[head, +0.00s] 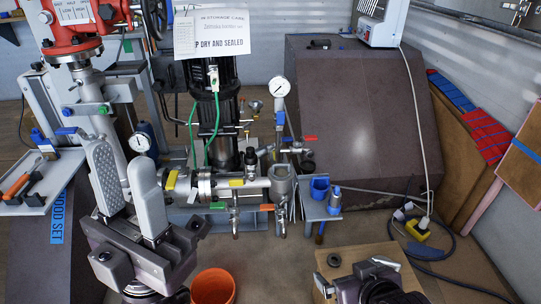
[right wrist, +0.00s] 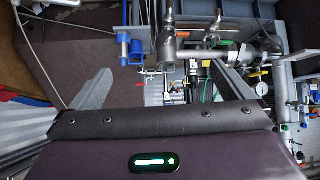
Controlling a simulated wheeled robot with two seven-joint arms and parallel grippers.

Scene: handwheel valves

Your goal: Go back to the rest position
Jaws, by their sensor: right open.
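My left gripper (head: 125,160) stands at the left in the head view with its two grey fingers pointing up. The fingers are apart with nothing between them. It is in front of the grey vertical pipe and the pressure gauge (head: 140,142). My right gripper (head: 372,270) is low at the bottom edge of the head view, partly cut off. In the right wrist view its two fingers (right wrist: 165,85) are wide apart and nothing is between them. A dark handwheel (head: 153,18) is at the top left of the head view, cut by the frame's edge.
A pipe assembly with small coloured valve levers (head: 237,183) stands in the middle. An orange bucket (head: 213,287) is on the floor in front. A tool tray (head: 40,183) is at left. A large brown box (head: 360,120) stands behind. A cable with a yellow plug (head: 417,229) lies at right.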

